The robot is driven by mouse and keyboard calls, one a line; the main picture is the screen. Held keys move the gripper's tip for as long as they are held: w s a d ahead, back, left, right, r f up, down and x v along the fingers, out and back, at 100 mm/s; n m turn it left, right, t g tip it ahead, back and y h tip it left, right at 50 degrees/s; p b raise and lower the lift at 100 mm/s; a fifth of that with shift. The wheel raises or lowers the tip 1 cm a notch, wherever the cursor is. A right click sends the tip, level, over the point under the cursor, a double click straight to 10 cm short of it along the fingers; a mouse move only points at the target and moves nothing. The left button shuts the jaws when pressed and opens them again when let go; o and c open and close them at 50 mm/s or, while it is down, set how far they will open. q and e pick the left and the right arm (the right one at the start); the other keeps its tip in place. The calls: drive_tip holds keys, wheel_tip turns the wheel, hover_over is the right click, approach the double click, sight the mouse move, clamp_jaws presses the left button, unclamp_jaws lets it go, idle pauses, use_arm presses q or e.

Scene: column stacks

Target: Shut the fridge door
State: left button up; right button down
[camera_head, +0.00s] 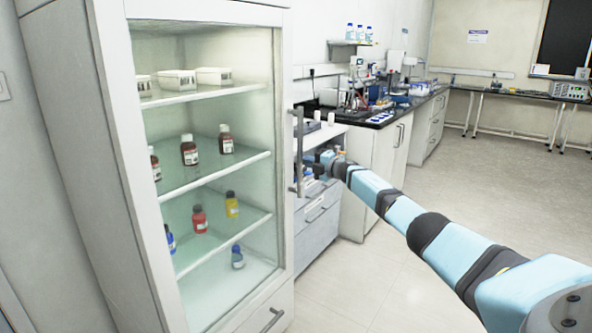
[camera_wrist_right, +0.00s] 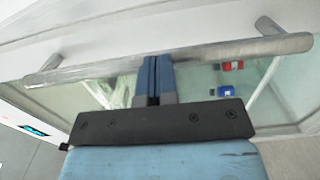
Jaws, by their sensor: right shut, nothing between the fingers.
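The fridge (camera_head: 110,150) is a tall white cabinet at the left of the head view, with a glass door (camera_head: 250,100). The door looks flush with the body or nearly so; I cannot tell whether a small gap is left. Its upright metal handle (camera_head: 299,150) is on the door's right edge and crosses the right wrist view as a long bar (camera_wrist_right: 220,50). My right gripper (camera_head: 318,160) is shut and empty, close beside the handle. In the wrist view its blue fingers (camera_wrist_right: 154,78) point at the bar; contact is unclear. My left gripper is not in view.
Several bottles, such as a red one (camera_head: 199,219), and white trays (camera_head: 178,82) stand on the fridge shelves. A bench with a dark top (camera_head: 385,121) and drawers (camera_head: 318,215) is right of the fridge. The floor (camera_head: 470,190) at right is clear.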

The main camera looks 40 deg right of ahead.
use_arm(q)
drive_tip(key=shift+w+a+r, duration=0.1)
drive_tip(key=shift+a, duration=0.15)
use_arm(e)
drive_tip(key=shift+w+d+r, duration=0.1)
drive_tip(key=shift+w+r, duration=0.2)
drive_tip(key=shift+r, duration=0.55)
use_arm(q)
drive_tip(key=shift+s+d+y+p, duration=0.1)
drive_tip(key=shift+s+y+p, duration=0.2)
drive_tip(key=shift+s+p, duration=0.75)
use_arm(e)
drive_tip(key=s+d, duration=0.2)
drive_tip(key=s, duration=0.4)
drive_tip(key=s+d+f, duration=0.1)
drive_tip(key=s+d, duration=0.2)
drive_tip(key=s, duration=0.4)
drive_tip(key=shift+s+d+f, duration=0.15)
drive_tip(key=shift+d+f, duration=0.1)
drive_tip(key=shift+d, duration=0.1)
